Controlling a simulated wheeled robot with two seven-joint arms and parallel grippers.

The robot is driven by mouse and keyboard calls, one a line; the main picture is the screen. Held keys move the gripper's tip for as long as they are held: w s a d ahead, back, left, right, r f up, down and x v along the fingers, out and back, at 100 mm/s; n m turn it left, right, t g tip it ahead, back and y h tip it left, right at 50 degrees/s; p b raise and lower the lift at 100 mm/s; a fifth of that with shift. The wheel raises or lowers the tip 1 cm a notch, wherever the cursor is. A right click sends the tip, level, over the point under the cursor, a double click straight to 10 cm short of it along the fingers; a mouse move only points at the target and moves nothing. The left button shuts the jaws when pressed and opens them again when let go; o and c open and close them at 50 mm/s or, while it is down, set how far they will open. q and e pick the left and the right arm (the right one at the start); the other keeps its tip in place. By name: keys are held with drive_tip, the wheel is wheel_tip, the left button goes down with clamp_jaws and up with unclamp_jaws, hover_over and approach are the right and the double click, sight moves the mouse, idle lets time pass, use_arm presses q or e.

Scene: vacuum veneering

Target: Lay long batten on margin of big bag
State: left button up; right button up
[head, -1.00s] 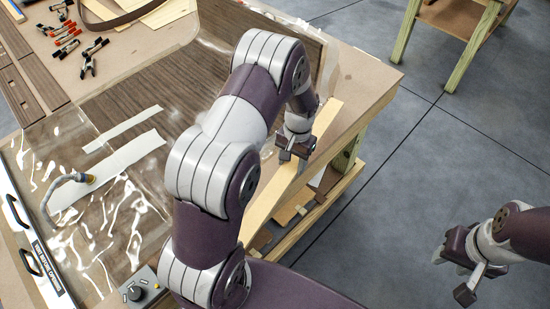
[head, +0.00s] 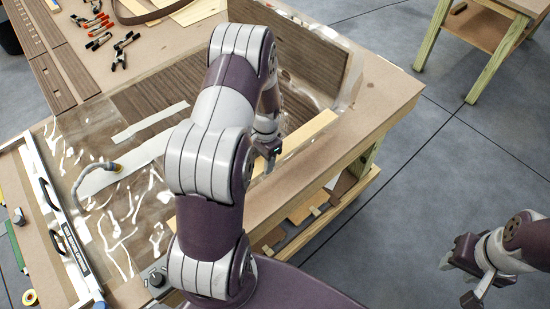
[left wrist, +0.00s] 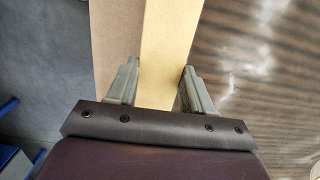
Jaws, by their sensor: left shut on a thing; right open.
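The long batten is a pale yellow wooden strip (head: 312,130), partly hidden behind my left arm in the head view. My left gripper (head: 268,158) is shut on it. In the left wrist view the batten (left wrist: 170,40) runs between the two fingers (left wrist: 160,72). The big bag (head: 125,240) is clear, wrinkled plastic on the table, with dark wood under it. The batten runs along the bag's near right side, by the table edge. I cannot tell whether it touches the bag. My right gripper (head: 470,274) is open and empty, over the floor.
A bare table strip (head: 375,105) lies right of the batten. Spring clamps (head: 122,48) lie at the back left. A hose fitting (head: 112,168) sits on the bag, and a control knob box (head: 157,280) is at the front. Wood offcuts (head: 310,208) lie on the lower shelf.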

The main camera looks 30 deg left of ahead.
sight(264, 177)
use_arm(q)
drive_tip(key=shift+w+d, duration=0.1)
drive_tip(key=shift+w, duration=0.1)
drive_tip(key=shift+s+f+b, duration=0.15)
drive_tip(key=shift+f+b, duration=0.3)
drive_tip(key=shift+f, duration=0.3)
drive_tip(key=shift+f+b, duration=1.4)
drive_tip(key=shift+f, duration=0.75)
drive_tip(key=shift+f, duration=0.1)
drive_tip(key=o, duration=1.4)
drive_tip(key=shift+d, duration=0.1)
